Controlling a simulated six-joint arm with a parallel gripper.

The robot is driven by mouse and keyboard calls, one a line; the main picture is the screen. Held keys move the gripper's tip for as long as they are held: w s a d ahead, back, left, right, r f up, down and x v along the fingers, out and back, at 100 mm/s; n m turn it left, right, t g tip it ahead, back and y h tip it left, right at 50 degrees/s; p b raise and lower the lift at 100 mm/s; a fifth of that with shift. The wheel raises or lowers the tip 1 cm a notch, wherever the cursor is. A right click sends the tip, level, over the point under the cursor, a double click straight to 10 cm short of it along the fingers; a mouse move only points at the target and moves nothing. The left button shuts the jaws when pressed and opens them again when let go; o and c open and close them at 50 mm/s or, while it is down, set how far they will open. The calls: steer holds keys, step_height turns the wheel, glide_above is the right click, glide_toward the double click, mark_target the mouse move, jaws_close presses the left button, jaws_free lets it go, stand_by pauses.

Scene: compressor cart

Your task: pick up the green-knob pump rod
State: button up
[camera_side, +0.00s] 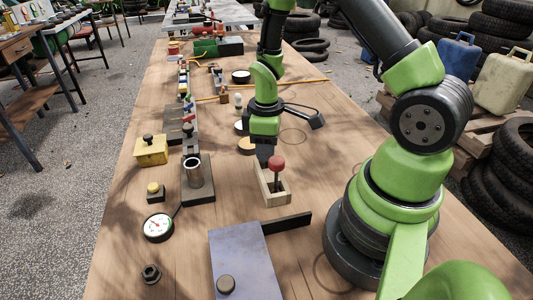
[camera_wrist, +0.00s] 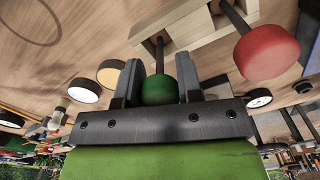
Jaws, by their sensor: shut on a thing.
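The green knob (camera_wrist: 158,90) of the pump rod sits between the two fingers of my gripper (camera_wrist: 158,76) in the wrist view. Its dark rod (camera_wrist: 160,52) runs from the knob to the wooden holder (camera_wrist: 200,25); whether its end is still seated there I cannot tell. In the side view my gripper (camera_side: 264,153) points down at the back of the wooden holder (camera_side: 275,196) and hides the green knob. A red-knob rod (camera_side: 276,163) stands upright in the holder, beside my gripper; it also shows in the wrist view (camera_wrist: 267,52).
A grey-blue box (camera_side: 240,262) lies in front. Small round parts (camera_side: 247,146) lie behind my gripper.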

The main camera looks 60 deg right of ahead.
steer(key=shift+r, duration=0.15)
step_height(320, 180, up, 9)
steer(key=shift+w+f, duration=0.1)
steer(key=shift+f, duration=0.05)
steer(key=shift+w+d+r, duration=0.15)
steer(key=shift+w+r, duration=0.05)
steer(key=shift+r, duration=0.1)
steer(key=w+d, duration=0.5)
steer(key=w, duration=0.3)
steer(key=shift+d+f, duration=0.15)
steer(key=shift+f, duration=1.55)
steer(key=shift+d+f, duration=0.1)
steer(key=shift+f, duration=1.6)
steer(key=shift+f, duration=0.6)
steer(key=shift+r, duration=3.6)
